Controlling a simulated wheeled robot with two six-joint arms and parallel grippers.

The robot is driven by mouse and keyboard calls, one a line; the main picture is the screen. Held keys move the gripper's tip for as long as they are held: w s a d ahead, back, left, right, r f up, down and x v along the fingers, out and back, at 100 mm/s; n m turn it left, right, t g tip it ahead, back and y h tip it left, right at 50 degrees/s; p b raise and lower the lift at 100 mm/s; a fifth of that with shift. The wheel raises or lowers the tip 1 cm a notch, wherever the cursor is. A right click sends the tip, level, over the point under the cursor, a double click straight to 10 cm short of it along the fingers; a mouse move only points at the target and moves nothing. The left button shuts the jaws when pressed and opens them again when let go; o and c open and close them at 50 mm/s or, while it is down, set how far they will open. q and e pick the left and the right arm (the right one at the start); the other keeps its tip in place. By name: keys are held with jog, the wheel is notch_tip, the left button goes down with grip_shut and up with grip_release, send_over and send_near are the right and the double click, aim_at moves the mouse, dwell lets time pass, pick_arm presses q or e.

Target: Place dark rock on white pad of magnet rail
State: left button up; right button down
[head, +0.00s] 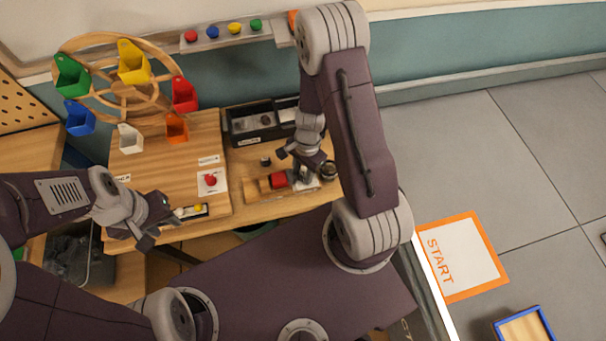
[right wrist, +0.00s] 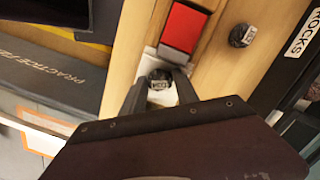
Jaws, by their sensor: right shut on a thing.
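A dark rock (right wrist: 159,79) with a small pale label is between the fingertips of my right gripper (right wrist: 160,90) in the right wrist view. The gripper is shut on it. The rock is at the white pad (right wrist: 162,98) of the magnet rail; I cannot tell whether it touches the pad. A red block (right wrist: 184,27) sits on the wooden rail beside the pad, and also shows in the head view (head: 278,180). My left gripper (head: 158,222) is open and empty at the front left of the table.
Another dark rock (right wrist: 242,35) lies on the table behind the rail, also in the head view (head: 265,161). A black tray (head: 243,137) stands behind it. A wooden wheel with coloured buckets (head: 131,65) and a board with a red button (head: 210,180) are on the left.

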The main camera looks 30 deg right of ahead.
jog(key=shift+w, duration=0.3)
jog(key=shift+s+f, duration=0.2)
jog(key=c, duration=1.2)
grip_release()
jog(key=shift+o, duration=1.4)
jog(key=shift+s, duration=0.15)
jog(key=r+p, duration=0.1)
jog(key=r, duration=0.1)
jog(key=w+r+p, duration=0.1)
jog(key=r+p, duration=0.1)
jog(key=r, duration=0.1)
jog(key=shift+w+d+r, duration=0.1)
jog(key=shift+d+r, duration=0.1)
jog(key=shift+r, duration=0.1)
notch_tip(320, 180, up, 6)
jog(key=r+p, duration=0.1)
jog(key=p, duration=0.1)
notch_tip(320, 180, up, 8)
jog(key=n+t+h, duration=0.1)
jog(key=n+t, duration=0.1)
jog(key=n, duration=1.2)
send_over(301, 171)
jog(key=s+a, duration=0.2)
jog(key=s, duration=0.3)
jog(key=shift+w+f, duration=0.15)
jog(key=shift+f, duration=0.05)
